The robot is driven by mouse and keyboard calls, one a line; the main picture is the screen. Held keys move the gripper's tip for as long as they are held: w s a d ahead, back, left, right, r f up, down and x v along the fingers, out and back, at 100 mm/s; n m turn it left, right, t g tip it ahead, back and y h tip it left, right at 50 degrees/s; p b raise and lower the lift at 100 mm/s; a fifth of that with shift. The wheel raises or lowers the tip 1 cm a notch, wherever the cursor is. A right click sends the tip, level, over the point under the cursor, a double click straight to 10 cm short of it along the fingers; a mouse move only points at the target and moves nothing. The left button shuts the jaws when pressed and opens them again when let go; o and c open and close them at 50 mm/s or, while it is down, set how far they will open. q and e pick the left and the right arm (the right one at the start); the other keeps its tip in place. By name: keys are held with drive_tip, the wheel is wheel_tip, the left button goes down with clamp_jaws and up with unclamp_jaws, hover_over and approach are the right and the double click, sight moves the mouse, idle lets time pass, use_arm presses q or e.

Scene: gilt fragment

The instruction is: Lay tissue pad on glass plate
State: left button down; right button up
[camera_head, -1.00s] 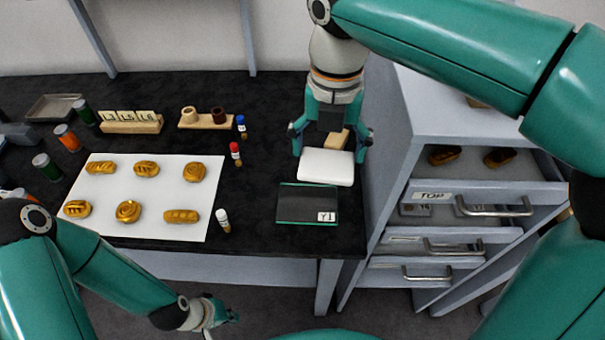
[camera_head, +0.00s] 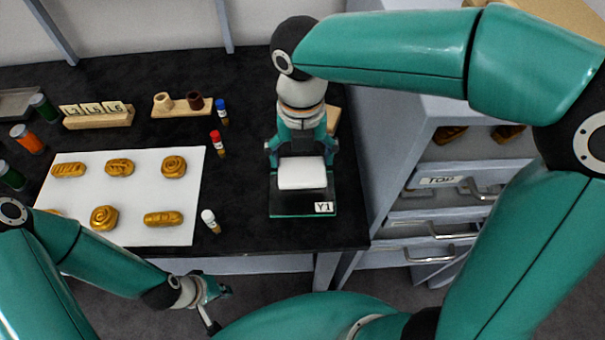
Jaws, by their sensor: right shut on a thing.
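The white tissue pad (camera_head: 303,174) is between the fingers of my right gripper (camera_head: 302,160), which is shut on it. The pad is over the back and middle of the glass plate (camera_head: 290,208), a dark pane with green edges and a "Y1" label at its front right corner. I cannot tell whether the pad touches the plate. The plate's front edge and label stay uncovered. My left gripper (camera_head: 214,305) hangs low in front of the table, away from the plate; I cannot tell how far its jaws are apart.
A white sheet with gilt pieces (camera_head: 130,225) lies left of the plate. A white-capped vial (camera_head: 210,220), a red-capped vial (camera_head: 217,143) and a blue-capped vial (camera_head: 222,112) stand between. A grey drawer cabinet (camera_head: 400,200) stands close on the right. A wooden block (camera_head: 333,118) lies behind the gripper.

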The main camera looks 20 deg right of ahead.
sight(303, 162)
drive_tip(key=shift+s+f, duration=0.1)
drive_tip(key=shift+f, duration=3.1)
drive_tip(key=shift+f+b, duration=0.1)
drive_tip(key=shift+b, duration=0.2)
drive_tip(key=o, duration=0.5)
drive_tip(key=shift+o, duration=0.2)
wheel_tip(303, 162, up, 12)
drive_tip(key=shift+r+p, duration=0.15)
drive_tip(key=shift+p, duration=0.6)
drive_tip(key=shift+s, duration=0.1)
